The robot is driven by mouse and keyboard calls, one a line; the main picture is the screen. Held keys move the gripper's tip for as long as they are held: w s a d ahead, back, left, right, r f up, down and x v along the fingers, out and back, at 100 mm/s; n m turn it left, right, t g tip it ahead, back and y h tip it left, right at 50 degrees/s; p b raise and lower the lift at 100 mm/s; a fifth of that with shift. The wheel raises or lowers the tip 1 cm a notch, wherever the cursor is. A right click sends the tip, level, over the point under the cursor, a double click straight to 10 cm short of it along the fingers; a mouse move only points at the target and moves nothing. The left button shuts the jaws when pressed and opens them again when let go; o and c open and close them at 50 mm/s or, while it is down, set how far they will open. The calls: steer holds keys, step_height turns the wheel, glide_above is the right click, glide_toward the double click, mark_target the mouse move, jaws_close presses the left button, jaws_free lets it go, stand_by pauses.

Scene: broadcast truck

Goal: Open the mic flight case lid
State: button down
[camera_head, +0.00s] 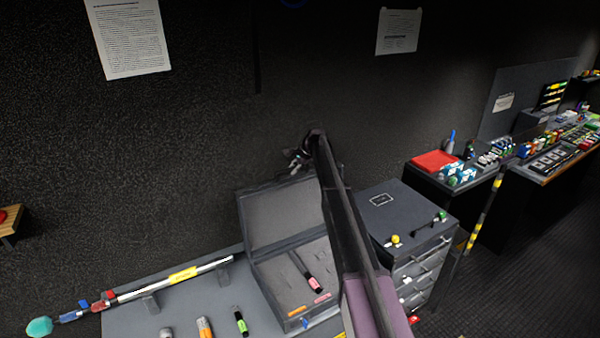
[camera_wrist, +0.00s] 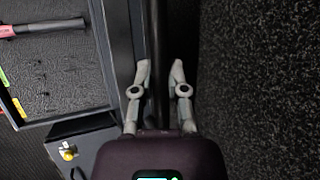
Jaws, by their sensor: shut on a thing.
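The mic flight case (camera_head: 263,288) stands on the grey counter with its lid (camera_head: 285,212) raised, roughly upright near the wall. Inside on dark foam lies a black microphone with a pink band (camera_head: 314,284), beside orange and pink labels. My gripper (camera_head: 299,160) is at the top of the lid. In the wrist view my gripper (camera_wrist: 160,72) has its two fingers on either side of a dark edge, which appears to be the lid seen edge-on. The case interior (camera_wrist: 58,75) shows at left there. My arm hides the right part of the case and lid in the head view.
A drawer cabinet (camera_head: 404,215) with small yellow and green items on top stands right of the case. A boom pole (camera_head: 175,280) and several microphones lie on the counter at left. The dark wall (camera_wrist: 260,80) is close behind the lid.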

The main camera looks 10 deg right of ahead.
steer(key=shift+w+a+f, duration=0.1)
steer(key=shift+w+a, duration=0.3)
steer(key=shift+w, duration=0.45)
steer(key=c, duration=0.6)
jaws_free()
steer(key=shift+s, duration=0.1)
steer(key=shift+c, duration=0.2)
steer(key=shift+d, duration=0.1)
steer(key=shift+s, duration=0.15)
